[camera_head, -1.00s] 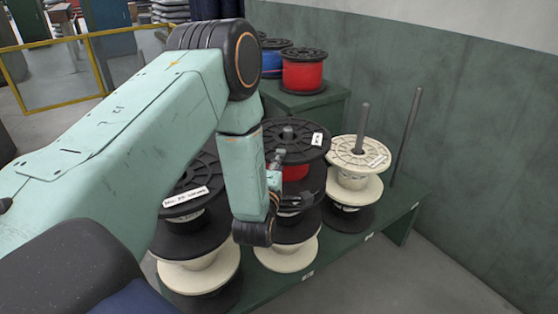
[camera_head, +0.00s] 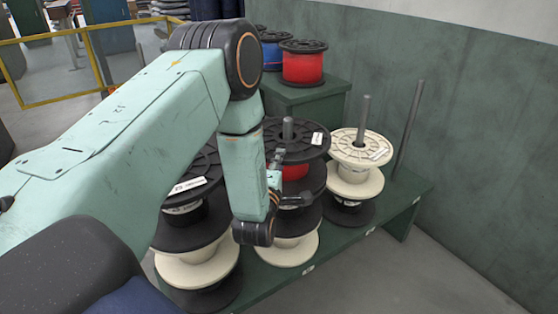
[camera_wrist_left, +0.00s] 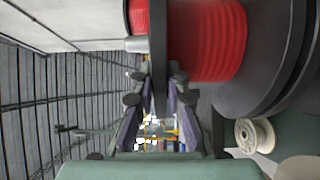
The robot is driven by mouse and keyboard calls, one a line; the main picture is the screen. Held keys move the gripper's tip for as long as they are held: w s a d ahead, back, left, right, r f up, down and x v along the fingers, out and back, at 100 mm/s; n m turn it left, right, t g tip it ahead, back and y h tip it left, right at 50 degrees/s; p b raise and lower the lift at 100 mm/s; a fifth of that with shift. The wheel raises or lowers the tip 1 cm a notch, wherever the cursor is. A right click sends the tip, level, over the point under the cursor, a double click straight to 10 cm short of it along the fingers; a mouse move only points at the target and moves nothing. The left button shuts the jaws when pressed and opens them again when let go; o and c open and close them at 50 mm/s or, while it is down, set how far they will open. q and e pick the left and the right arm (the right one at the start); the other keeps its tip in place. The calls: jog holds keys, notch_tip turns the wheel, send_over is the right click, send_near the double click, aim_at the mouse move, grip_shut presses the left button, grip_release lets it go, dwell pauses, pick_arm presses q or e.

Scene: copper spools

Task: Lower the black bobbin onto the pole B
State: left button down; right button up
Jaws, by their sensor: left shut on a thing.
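The black bobbin (camera_head: 268,137) wound with red wire is around the middle pole (camera_head: 288,128), whose tip stands out above its top flange. My left gripper (camera_head: 283,178) reaches it from the left and is shut on it. In the left wrist view the fingers (camera_wrist_left: 158,82) pinch the edge of the bobbin's dark flange (camera_wrist_left: 158,45), with red wire (camera_wrist_left: 205,40) beside it. Below are another black flange and a white spool (camera_head: 290,251); my wrist hides part of the stack, so I cannot tell whether the bobbin touches it. Pole letters are unreadable. My right gripper is out of view.
A black-and-white stack (camera_head: 190,265) is at left. Red (camera_head: 303,65) and blue spools rest on a green cabinet (camera_head: 310,105) behind. The green bench (camera_head: 395,205) is close to the wall.

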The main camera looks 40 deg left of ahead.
pick_arm(q)
jog(key=shift+w+f, duration=0.1)
dwell(0.3)
jog(key=c, duration=1.3)
grip_release()
jog(key=shift+s+f, duration=0.2)
jog(key=shift+f, duration=0.1)
jog(key=v, duration=0.7)
jog(key=shift+s+d+r, duration=0.15)
